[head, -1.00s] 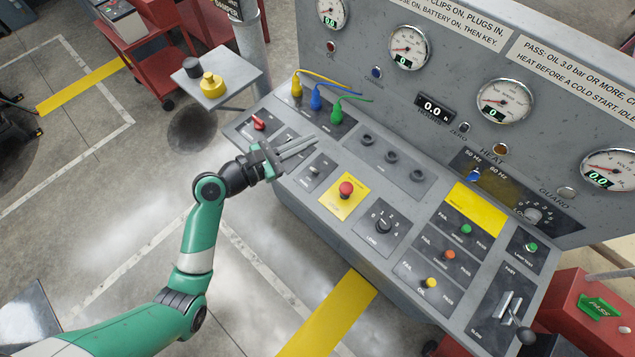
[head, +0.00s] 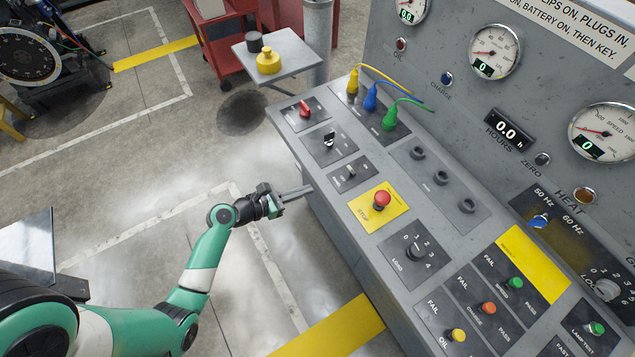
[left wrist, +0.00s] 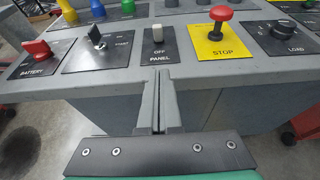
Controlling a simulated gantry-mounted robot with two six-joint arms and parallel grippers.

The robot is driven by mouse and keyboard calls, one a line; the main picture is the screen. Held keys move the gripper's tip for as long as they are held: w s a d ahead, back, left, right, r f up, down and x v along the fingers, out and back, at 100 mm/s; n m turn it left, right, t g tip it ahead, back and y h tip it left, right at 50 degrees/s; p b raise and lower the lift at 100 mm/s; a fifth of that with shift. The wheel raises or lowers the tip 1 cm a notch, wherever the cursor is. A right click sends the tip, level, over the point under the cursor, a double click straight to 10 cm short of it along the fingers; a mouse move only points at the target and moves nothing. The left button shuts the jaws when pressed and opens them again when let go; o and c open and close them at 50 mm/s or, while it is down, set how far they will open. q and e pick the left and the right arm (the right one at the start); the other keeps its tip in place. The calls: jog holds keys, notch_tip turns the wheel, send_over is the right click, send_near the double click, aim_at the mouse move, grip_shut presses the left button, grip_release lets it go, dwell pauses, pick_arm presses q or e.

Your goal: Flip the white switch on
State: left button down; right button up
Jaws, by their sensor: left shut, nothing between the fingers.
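The white switch (left wrist: 157,33) stands on a dark plate marked OFF and PANEL, near the console's front edge. In the head view it is a small pale toggle (head: 350,172) between the key plate and the yellow STOP plate. My left gripper (head: 306,190) is shut and empty, its fingers pointing at the front edge of the console just short of the switch plate. In the left wrist view its closed fingers (left wrist: 160,100) are in line with the switch, apart from it on the near side. My right gripper is not in view.
Left of the switch are the key (left wrist: 96,36) and the red battery switch (left wrist: 38,48). Right of it are the red STOP button (left wrist: 220,16) and the LOAD knob (head: 415,252). Coloured plugs (head: 370,97) stand behind. Open floor lies in front of the console (head: 330,220).

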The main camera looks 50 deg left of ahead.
aim_at(329, 188)
pick_arm(q)
jog(key=b+x, duration=0.3)
jog(key=x, duration=0.6)
jog(key=shift+d+f, duration=0.1)
jog(key=shift+f, duration=0.1)
jog(key=shift+w+d+r, duration=0.1)
jog(key=shift+w+r, duration=0.35)
jog(key=shift+w, duration=0.15)
jog(key=shift+w+r, duration=0.4)
jog(key=shift+w, duration=0.25)
jog(key=shift+w+r, duration=0.2)
jog(key=shift+w, duration=0.3)
